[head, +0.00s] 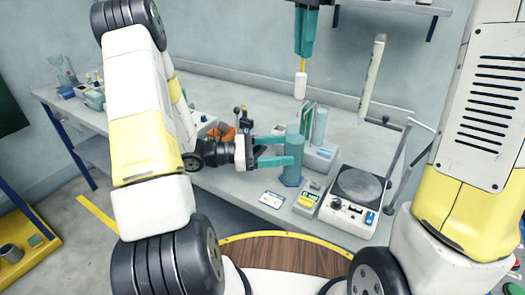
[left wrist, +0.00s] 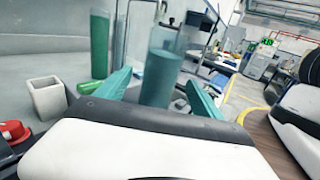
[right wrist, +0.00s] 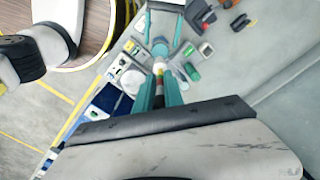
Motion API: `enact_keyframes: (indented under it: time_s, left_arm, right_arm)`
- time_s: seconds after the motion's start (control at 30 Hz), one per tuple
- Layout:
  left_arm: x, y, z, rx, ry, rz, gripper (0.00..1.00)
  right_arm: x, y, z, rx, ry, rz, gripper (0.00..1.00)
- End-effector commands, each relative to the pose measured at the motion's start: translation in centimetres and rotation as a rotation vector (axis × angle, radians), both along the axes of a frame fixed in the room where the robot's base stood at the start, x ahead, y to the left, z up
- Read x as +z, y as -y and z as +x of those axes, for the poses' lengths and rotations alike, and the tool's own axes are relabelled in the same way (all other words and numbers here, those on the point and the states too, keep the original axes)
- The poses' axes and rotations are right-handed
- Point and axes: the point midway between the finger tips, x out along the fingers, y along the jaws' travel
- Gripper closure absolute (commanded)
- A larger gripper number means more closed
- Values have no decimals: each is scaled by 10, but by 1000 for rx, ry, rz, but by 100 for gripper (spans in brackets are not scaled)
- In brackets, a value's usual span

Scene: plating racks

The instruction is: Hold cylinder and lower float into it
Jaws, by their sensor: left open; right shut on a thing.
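The cylinder (head: 294,158), filled with teal liquid, stands upright on a blue foot on the bench. My left gripper (head: 281,150) is open, with its teal fingers reaching to the cylinder from the left. In the left wrist view the cylinder (left wrist: 161,72) shows between the two spread fingers; I cannot tell whether either touches it. My right gripper (head: 305,48) points down from above, shut on the float's thin stem. The float (head: 300,86) has a white bulb and hangs above the cylinder, apart from it. The right wrist view shows the bulb (right wrist: 159,68) beyond the fingertips.
A stirrer hotplate (head: 358,184) with a rod stand is right of the cylinder. A small yellow-and-white device (head: 308,200) and a card (head: 272,199) lie near the bench's front edge. Glass panels and a clear tube (head: 320,126) stand close behind the cylinder.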

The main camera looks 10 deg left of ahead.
Motion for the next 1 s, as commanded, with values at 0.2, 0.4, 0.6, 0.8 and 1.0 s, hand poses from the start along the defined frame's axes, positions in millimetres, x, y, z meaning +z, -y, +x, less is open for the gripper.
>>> enact_keyframes:
  time_s: [0.2, 0.4, 0.6, 0.8, 1.0]
  left_arm:
    - [0, 31, 7, -2, 1, 0, 23]
    - [0, 41, 10, 0, 0, 1, 23]
    - [0, 42, 10, 1, 0, 1, 23]
    - [0, 41, 10, 0, 1, 1, 50]
    - [0, 41, 10, 0, 1, 1, 90]
  right_arm:
    - [0, 0, 0, 0, 0, 0, 100]
    - [0, 0, 0, 0, 0, 0, 100]
    - [0, 0, 0, 0, 0, 0, 100]
    - [0, 0, 0, 0, 0, 0, 100]
    - [0, 0, 0, 0, 0, 0, 100]
